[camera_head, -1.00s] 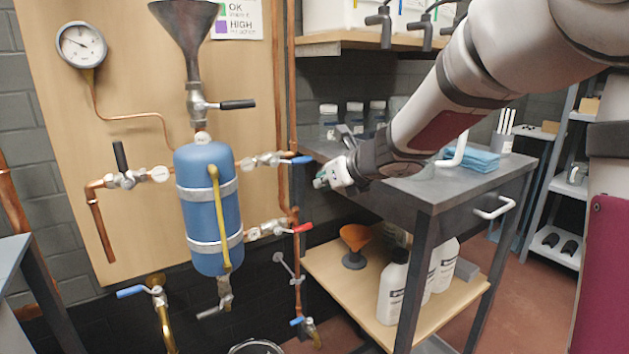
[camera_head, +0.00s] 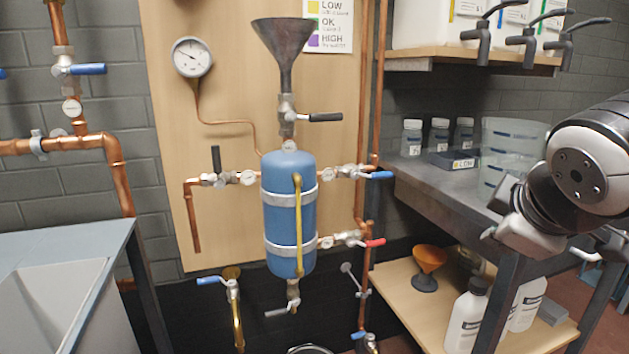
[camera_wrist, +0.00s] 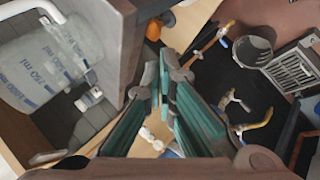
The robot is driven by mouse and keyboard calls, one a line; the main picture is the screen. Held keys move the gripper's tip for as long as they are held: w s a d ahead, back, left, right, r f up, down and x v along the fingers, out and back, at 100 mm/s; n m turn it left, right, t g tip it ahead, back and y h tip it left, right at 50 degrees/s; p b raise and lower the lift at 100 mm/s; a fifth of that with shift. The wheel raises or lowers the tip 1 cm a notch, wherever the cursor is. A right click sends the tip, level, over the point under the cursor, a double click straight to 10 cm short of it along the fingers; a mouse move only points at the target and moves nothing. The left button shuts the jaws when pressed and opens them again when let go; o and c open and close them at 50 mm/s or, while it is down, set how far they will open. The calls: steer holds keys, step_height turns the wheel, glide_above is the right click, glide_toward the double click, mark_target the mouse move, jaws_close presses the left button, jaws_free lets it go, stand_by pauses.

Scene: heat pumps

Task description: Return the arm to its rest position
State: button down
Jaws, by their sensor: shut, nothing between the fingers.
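My arm (camera_head: 578,178) is at the right edge in the head view, beside the dark-topped cart. Its end is folded, and the fingers cannot be made out clearly there. In the wrist view my gripper (camera_wrist: 163,78) shows its two fingers with teal pads, their tips close together with nothing held between them. The gripper is apart from the clear measuring beaker (camera_wrist: 48,68), which shows at the left of the wrist view.
The cart (camera_head: 435,192) carries the beaker (camera_head: 508,140) and small jars. Its lower shelf holds an orange funnel (camera_head: 430,258) and white bottles (camera_head: 466,315). A blue tank (camera_head: 288,225) with pipes and valves is on the wall board. A grey-topped table (camera_head: 60,245) stands left.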

steer(key=s+a+f+m+g+y, duration=0.1)
steer(key=s+a+f+m+g, duration=0.15)
steer(key=s, duration=0.55)
steer(key=s+a+f+m+g+y, duration=0.15)
steer(key=s+f+m+g, duration=0.25)
steer(key=s, duration=0.5)
steer(key=s+a+f+m+g+y, duration=0.1)
steer(key=s+a+f+m+g, duration=0.25)
steer(key=s, duration=0.45)
step_height(320, 180, up, 36)
steer(key=t+p, duration=0.5)
steer(key=p, duration=2.8)
steer(key=shift+w+d+n+p, duration=0.3)
steer(key=shift+w+d, duration=0.05)
steer(key=shift+d, duration=0.1)
